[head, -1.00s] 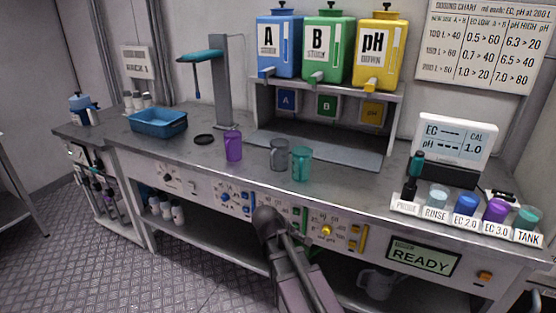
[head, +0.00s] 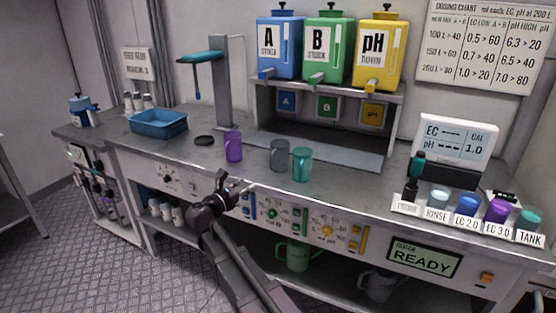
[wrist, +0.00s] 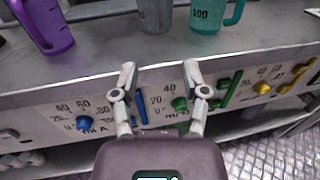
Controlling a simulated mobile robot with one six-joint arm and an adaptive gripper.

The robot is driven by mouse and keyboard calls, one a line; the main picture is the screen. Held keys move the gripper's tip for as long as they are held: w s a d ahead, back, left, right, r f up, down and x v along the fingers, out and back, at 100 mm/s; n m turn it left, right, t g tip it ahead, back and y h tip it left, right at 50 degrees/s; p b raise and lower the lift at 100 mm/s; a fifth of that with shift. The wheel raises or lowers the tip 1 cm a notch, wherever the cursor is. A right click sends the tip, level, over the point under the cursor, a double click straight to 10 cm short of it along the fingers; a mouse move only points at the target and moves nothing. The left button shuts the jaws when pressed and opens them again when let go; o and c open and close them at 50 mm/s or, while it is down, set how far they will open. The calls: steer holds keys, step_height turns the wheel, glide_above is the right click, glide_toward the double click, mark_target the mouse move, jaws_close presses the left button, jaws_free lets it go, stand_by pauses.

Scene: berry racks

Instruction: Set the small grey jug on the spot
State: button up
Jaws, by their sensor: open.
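The small grey jug (head: 279,155) stands upright on the bench between a purple jug (head: 233,147) and a teal jug (head: 302,164). In the wrist view the grey jug (wrist: 155,14) is cut off by the top edge. A dark round spot (head: 204,140) lies on the bench left of the purple jug; nothing stands on it. My gripper (head: 231,184) is open and empty, in front of the bench's front edge. In the wrist view the gripper (wrist: 160,72) has its fingers apart before the control panel, short of the jugs.
A blue tray (head: 158,123) and a teal-topped stand (head: 203,57) are at the left. Dosing tanks (head: 328,48) stand on a rack behind the jugs. Labelled cups (head: 467,204) line the right front. A green jug (head: 294,255) and a larger grey jug (head: 377,285) sit on the lower shelf.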

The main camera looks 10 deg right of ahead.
mark_target(272, 167)
stand_by(0.3)
steer(key=shift+x, duration=4.35)
steer(key=shift+x, duration=2.6)
steer(key=shift+r, duration=0.1)
jaws_close()
